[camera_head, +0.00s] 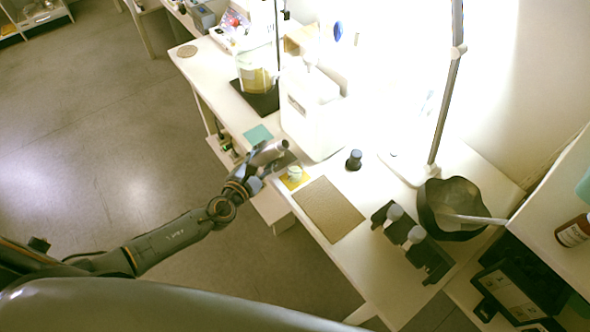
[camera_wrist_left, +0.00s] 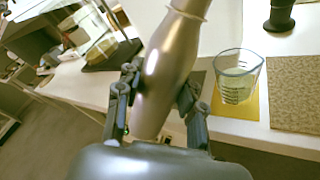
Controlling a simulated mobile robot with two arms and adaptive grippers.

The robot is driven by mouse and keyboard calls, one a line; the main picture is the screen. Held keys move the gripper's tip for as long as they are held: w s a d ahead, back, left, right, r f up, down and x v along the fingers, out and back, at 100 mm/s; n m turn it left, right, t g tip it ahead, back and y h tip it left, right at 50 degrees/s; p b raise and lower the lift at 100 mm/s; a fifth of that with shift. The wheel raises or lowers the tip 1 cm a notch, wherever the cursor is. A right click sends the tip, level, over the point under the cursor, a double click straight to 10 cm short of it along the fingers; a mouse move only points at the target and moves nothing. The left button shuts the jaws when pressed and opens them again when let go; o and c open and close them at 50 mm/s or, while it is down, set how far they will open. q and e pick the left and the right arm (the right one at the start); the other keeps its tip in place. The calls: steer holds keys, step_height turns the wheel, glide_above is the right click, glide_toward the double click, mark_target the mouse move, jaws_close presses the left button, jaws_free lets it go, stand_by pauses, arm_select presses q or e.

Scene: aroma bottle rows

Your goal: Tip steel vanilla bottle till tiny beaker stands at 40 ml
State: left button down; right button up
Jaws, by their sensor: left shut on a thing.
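My left gripper (camera_head: 262,168) is shut around a steel bottle (camera_head: 270,151). The clear beaker (camera_wrist_left: 236,76) stands upright on a yellow mat (camera_wrist_left: 240,108), to the right of the bottle and apart from the gripper. Dark graduations show on it; I cannot read its level. No stream is visible. My right gripper is out of view.
A brown textured mat (camera_head: 329,208) lies beside the yellow one. A large white container (camera_head: 309,115) stands behind the bottle. A black rack (camera_head: 436,262) and a black bowl (camera_head: 437,215) are at right. A teal mat (camera_head: 258,135) lies left.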

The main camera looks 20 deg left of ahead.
arm_select(q)
steer(key=shift+r, duration=0.15)
steer(key=n+b, duration=0.2)
steer(key=b, duration=0.2)
steer(key=shift+a+h, duration=0.2)
steer(key=shift+h, duration=0.1)
steer(key=n+t+b, duration=0.1)
steer(key=n+b, duration=0.1)
steer(key=b, duration=0.2)
steer(key=shift+a, duration=0.2)
steer(key=shift+r+n+h+b, duration=0.3)
steer(key=shift+n+b, duration=0.1)
steer(key=shift+n, duration=0.1)
steer(key=shift+a, duration=0.1)
steer(key=shift+r, duration=0.1)
